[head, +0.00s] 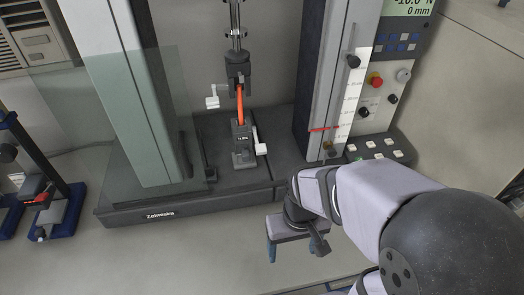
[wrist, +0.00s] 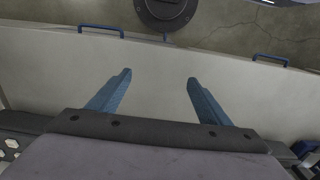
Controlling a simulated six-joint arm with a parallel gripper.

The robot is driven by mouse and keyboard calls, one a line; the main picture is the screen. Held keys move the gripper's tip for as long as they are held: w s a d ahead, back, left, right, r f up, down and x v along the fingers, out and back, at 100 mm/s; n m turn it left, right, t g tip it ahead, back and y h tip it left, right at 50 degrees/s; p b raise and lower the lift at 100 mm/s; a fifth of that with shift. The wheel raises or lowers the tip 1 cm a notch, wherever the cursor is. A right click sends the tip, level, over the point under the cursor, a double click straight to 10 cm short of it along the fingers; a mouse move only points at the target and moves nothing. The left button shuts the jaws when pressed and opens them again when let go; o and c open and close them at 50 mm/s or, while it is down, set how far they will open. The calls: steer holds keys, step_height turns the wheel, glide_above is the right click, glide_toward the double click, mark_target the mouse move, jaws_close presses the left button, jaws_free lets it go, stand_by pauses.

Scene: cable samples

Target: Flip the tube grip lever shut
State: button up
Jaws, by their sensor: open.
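An orange tube or cable sample (head: 240,104) stands upright between an upper grip (head: 237,68) and a lower grip (head: 242,148) in the testing machine. A white lever (head: 212,101) sticks out to the left of the upper grip. Another white lever (head: 260,147) stands along the right side of the lower grip. I cannot tell which one is the tube grip lever. My gripper (head: 296,248) is open and empty in front of the machine base, well apart from both levers. Its blue fingers (wrist: 158,78) point at bare bench in the wrist view.
A clear shield (head: 140,120) stands swung out at the left. The machine's right column (head: 325,80) and a control panel (head: 385,90) with a red button stand at the right. Another blue-based device (head: 50,210) is at far left. The bench in front is clear.

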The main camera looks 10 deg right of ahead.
steer(key=shift+s+a+g+p, duration=0.15)
steer(key=shift+s+g+p, duration=0.15)
steer(key=shift+s, duration=0.05)
steer(key=c, duration=1)
steer(key=shift+t, duration=0.4)
steer(key=w, duration=0.1)
steer(key=w+r, duration=0.1)
steer(key=w, duration=0.3)
steer(key=shift+a+r+p, duration=0.2)
steer(key=shift+r+p, duration=0.1)
jaws_close()
steer(key=w+r+t, duration=0.4)
steer(key=w+r, duration=1.5)
steer(key=w, duration=0.1)
steer(key=shift+w+a+r, duration=0.25)
steer(key=shift+w+a, duration=0.05)
steer(key=shift+a, duration=0.15)
